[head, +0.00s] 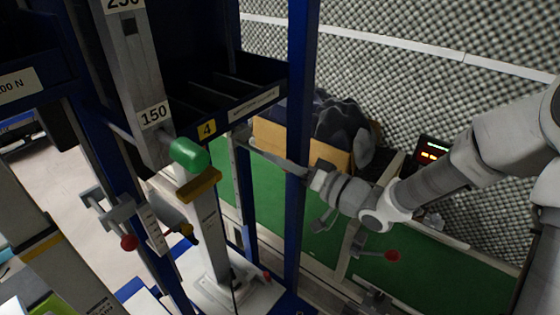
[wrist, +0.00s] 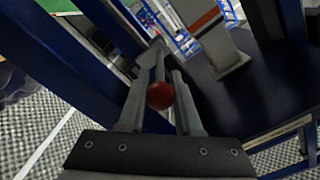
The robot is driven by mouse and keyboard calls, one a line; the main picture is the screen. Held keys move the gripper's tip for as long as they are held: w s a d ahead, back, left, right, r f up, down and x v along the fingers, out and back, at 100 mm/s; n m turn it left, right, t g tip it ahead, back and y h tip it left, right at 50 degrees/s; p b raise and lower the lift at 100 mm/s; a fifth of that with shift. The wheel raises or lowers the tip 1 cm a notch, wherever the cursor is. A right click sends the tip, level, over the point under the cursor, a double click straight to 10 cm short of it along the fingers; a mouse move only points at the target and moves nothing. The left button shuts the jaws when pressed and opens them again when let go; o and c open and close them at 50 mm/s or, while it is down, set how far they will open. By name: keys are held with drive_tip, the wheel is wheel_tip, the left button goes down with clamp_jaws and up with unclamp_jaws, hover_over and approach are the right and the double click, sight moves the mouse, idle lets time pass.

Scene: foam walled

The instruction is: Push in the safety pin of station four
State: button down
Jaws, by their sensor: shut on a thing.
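The yellow label "4" (head: 207,128) of station four is on the dark blue rack in the head view. My gripper (head: 252,146) reaches in from the right, past a blue post, to just below the rack's label strip. In the wrist view my gripper (wrist: 163,75) is shut on the safety pin, whose red ball knob (wrist: 160,95) shows between the fingers. A thin grey rod runs on from the knob. How far the pin is in cannot be told. In the head view the pin is not clearly visible.
A blue upright post (head: 298,120) stands beside my wrist. A green cylinder (head: 190,155) and a grey column marked 150 (head: 140,85) stand left of it. Other red knobs show at left (head: 129,243) and at right (head: 392,256). A cardboard box (head: 275,140) is behind.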

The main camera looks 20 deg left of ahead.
drive_tip(key=x, duration=0.4)
drive_tip(key=shift+w+a, duration=0.15)
drive_tip(key=shift+a, duration=0.1)
drive_tip(key=c, duration=0.9)
unclamp_jaws()
drive_tip(key=shift+o, duration=0.2)
drive_tip(key=shift+d, duration=0.15)
drive_tip(key=p+v, duration=0.2)
drive_tip(key=v, duration=1.5)
drive_tip(key=shift+d, duration=0.1)
